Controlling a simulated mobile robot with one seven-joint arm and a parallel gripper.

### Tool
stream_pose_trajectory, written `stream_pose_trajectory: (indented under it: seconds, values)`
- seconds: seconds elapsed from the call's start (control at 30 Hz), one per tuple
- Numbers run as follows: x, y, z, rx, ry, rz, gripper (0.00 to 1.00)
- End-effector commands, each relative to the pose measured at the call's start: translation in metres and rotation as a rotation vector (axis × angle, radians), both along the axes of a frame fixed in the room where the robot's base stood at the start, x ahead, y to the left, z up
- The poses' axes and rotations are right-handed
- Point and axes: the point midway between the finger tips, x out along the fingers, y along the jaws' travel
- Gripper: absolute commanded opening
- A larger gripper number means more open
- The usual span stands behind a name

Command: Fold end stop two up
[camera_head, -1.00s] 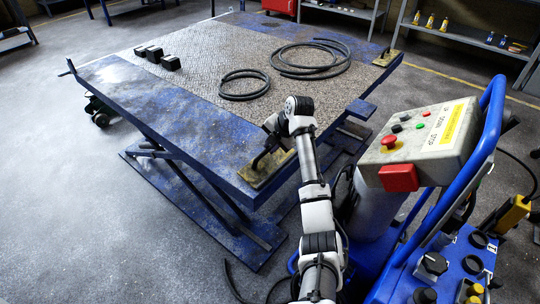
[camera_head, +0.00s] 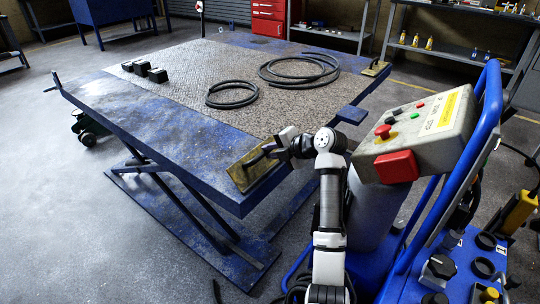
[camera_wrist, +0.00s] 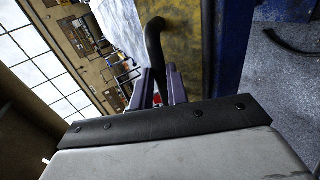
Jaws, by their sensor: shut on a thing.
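A worn yellow plate (camera_head: 262,178), one of two end stops, sits at the near corner of the blue lift table (camera_head: 190,135). Its bent black handle (camera_head: 254,160) reaches my gripper (camera_head: 272,150), which is at the plate's upper edge. In the wrist view, the curved black handle (camera_wrist: 154,38) runs down between the two fingers of my gripper (camera_wrist: 160,78), with the yellow plate (camera_wrist: 182,40) behind it. My gripper is shut on the handle. I cannot tell exactly how far the plate is tilted. The other yellow end stop (camera_head: 375,69) lies at the far right corner.
Two black hose coils (camera_head: 232,95) (camera_head: 300,70) and several black blocks (camera_head: 157,75) lie on the table top. A grey control box (camera_head: 425,125) with a red button stands right of my arm, beside a blue rail (camera_head: 490,90). Open floor (camera_head: 50,200) lies left.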

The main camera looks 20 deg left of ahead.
Motion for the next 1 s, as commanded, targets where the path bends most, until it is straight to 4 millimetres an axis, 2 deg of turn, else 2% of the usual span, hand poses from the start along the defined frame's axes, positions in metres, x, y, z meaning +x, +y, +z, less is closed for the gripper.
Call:
stream_pose_trajectory:
  seconds: [0.4,0.43,0.6,0.87,1.0]
  values:
    - [0.001,-0.001,0.0,0.006,-0.003,-0.003,0.0]
    - [0.001,-0.001,0.0,0.006,-0.003,-0.003,0.17]
    - [0.0,-0.001,0.0,0.007,-0.003,-0.002,0.38]
    - [0.0,0.0,0.0,0.005,-0.003,-0.001,0.38]
    - [0.001,0.0,0.01,0.006,-0.005,-0.001,0.38]
